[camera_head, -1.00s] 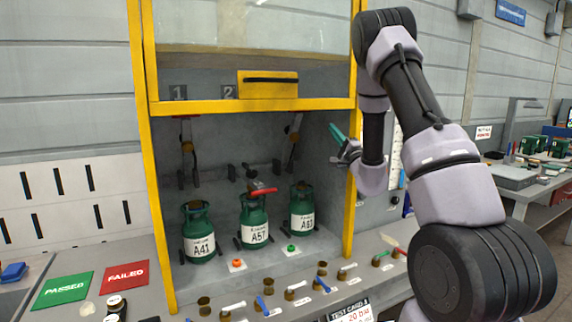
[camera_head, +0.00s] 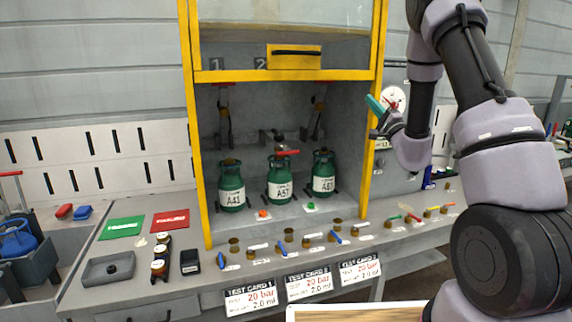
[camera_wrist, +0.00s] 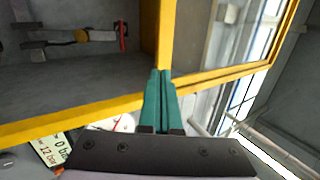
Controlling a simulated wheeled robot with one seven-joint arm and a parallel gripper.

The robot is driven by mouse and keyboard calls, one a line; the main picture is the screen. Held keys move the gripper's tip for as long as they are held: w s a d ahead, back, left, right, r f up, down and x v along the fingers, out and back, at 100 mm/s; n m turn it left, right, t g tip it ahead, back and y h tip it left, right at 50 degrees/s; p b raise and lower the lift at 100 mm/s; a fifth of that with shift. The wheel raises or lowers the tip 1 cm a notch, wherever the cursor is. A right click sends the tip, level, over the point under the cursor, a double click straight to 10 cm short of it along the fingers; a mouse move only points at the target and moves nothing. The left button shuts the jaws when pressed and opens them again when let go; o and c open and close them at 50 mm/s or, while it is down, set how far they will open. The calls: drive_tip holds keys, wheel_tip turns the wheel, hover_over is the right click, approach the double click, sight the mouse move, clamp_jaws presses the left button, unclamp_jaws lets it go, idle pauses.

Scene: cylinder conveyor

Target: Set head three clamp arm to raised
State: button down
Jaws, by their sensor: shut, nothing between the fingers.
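Three test heads stand in the yellow-framed cabinet (camera_head: 196,150). The clamp arm at the right head (camera_head: 318,105), over green cylinder A63 (camera_head: 323,172), looks upright with a red end at its top. The left clamp arm (camera_head: 223,105), over cylinder A41 (camera_head: 231,188), looks similarly upright. The middle one's red handle (camera_head: 287,152) lies about level over cylinder A57 (camera_head: 279,182). My gripper (camera_head: 374,103) has teal fingers, shut and empty, in front of the cabinet's right post. The wrist view shows the fingers (camera_wrist: 160,75) against the yellow frame and a red-ended clamp arm (camera_wrist: 95,36) inside.
Signs 1 and 2 show; no 3 is visible. A yellow panel with a black handle (camera_head: 297,57) hangs above the opening. Valves line the bench front above test cards (camera_head: 308,285). A gauge (camera_head: 393,98) is right of the post. Green and red mats (camera_head: 171,222) lie left.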

drive_tip(key=s+a+r+n+g+y, duration=0.4)
drive_tip(key=s+a+n+g+y, duration=0.1)
drive_tip(key=s+a+g, duration=0.3)
drive_tip(key=s+a+r+n+g+y, duration=0.4)
drive_tip(key=s+a+r+g, duration=0.1)
drive_tip(key=s+a+g, duration=0.25)
drive_tip(key=s+d+f+n+g+h, duration=0.1)
drive_tip(key=s+f+g+h, duration=0.2)
drive_tip(key=s, duration=0.6)
drive_tip(key=s+d+f+n+g+h, duration=0.1)
drive_tip(key=s+f+g+h, duration=0.3)
drive_tip(key=s, duration=0.6)
drive_tip(key=s+d+r+m+t+h, duration=0.1)
drive_tip(key=s+d+r+t+h, duration=0.1)
drive_tip(key=d+t+h, duration=0.5)
drive_tip(key=d+h, duration=0.2)
drive_tip(key=d, duration=0.1)
drive_tip(key=shift+s+d, duration=0.25)
drive_tip(key=shift+d, duration=0.1)
